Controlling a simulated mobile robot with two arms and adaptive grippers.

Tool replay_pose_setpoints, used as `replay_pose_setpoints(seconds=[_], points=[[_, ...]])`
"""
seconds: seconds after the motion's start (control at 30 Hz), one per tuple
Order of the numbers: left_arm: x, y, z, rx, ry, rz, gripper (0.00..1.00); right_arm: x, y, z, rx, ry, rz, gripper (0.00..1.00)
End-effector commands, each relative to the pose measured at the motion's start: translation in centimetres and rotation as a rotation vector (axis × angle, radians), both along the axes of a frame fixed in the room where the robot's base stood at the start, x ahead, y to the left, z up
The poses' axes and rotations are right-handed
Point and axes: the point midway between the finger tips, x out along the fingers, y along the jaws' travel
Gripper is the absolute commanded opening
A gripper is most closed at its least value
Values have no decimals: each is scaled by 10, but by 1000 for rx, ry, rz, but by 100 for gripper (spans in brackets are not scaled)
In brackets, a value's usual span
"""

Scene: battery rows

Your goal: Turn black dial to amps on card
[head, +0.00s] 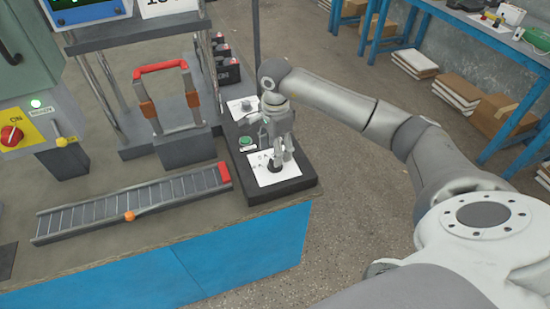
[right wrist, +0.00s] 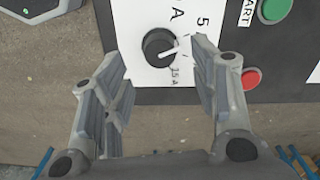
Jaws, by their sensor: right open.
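The black dial (right wrist: 159,46) sits on a white scale plate (right wrist: 140,15) printed with "5", "A" and what looks like "15 A". Its white pointer points to the right in the right wrist view, slightly upward. My right gripper (right wrist: 158,85) is open, with its fingers either side of the dial's place and no visible contact. In the head view the right gripper (head: 280,152) is above the dial (head: 275,166) at the near end of the black panel. A white card (head: 170,6) at the top edge is cut off, so its marking is not fully readable. My left gripper is out of view.
A green button (head: 246,141) and a grey knob (head: 246,104) are on the same panel. A red button (right wrist: 250,78) is close to the right finger. A ladder-like rail (head: 130,203) and a red-handled frame (head: 160,68) stand left of the panel.

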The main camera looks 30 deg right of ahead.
Motion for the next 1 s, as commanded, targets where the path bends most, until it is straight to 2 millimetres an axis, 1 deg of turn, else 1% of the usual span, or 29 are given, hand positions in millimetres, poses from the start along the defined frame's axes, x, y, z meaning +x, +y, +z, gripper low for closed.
replay_pose_setpoints(seconds=[0.03,0.1,0.2,0.3,0.43,0.67,1.0], points=[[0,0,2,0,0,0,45,-1,1,-10,1,4,0,55],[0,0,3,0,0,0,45,-1,1,-21,1,4,0,55],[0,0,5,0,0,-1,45,0,0,-34,1,2,-1,55],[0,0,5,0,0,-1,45,0,1,-43,2,0,0,55],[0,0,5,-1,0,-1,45,0,1,-48,1,-1,1,55],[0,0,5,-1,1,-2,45,0,1,-48,1,-2,0,55],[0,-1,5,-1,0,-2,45,0,1,-48,2,-2,0,11]])
